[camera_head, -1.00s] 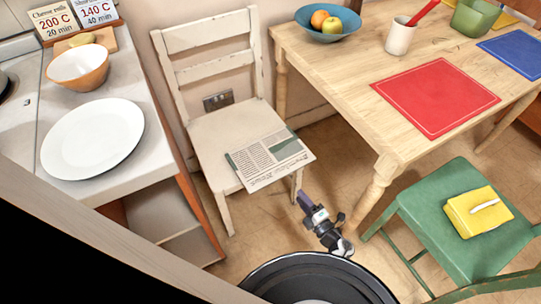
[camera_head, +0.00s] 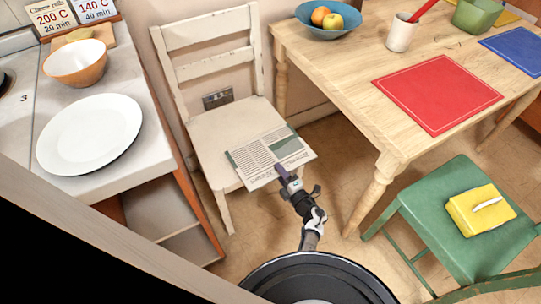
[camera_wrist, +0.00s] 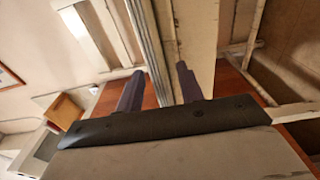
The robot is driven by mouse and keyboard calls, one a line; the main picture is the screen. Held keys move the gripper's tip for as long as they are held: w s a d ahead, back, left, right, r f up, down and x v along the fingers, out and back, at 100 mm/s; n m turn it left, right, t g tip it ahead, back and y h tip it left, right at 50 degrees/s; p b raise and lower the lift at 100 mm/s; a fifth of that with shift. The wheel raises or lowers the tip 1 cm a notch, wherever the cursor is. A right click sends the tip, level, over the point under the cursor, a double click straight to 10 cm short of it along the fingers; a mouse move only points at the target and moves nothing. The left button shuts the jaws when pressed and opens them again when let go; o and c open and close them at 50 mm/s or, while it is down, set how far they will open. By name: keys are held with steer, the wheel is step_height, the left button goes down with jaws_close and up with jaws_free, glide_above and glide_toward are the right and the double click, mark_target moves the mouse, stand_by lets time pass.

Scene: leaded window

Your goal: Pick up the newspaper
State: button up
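The folded newspaper (camera_head: 268,156) lies flat on the seat of the white chair (camera_head: 222,128), its front right part jutting past the seat edge. My gripper (camera_head: 281,171) is at the newspaper's front edge in the head view. In the wrist view, my gripper's two dark fingers (camera_wrist: 159,88) are apart.
A wooden table (camera_head: 350,85) with a red placemat (camera_head: 437,94) stands to the right. A green chair (camera_head: 440,219) bearing a yellow item (camera_head: 480,211) is at the lower right. A counter with a white plate (camera_head: 89,134) is on the left. Floor shows between the chairs.

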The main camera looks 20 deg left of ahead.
steer(key=shift+w+a, duration=0.2)
steer(key=shift+a, duration=0.15)
steer(key=shift+c, duration=0.3)
jaws_close()
steer(key=shift+r, duration=0.1)
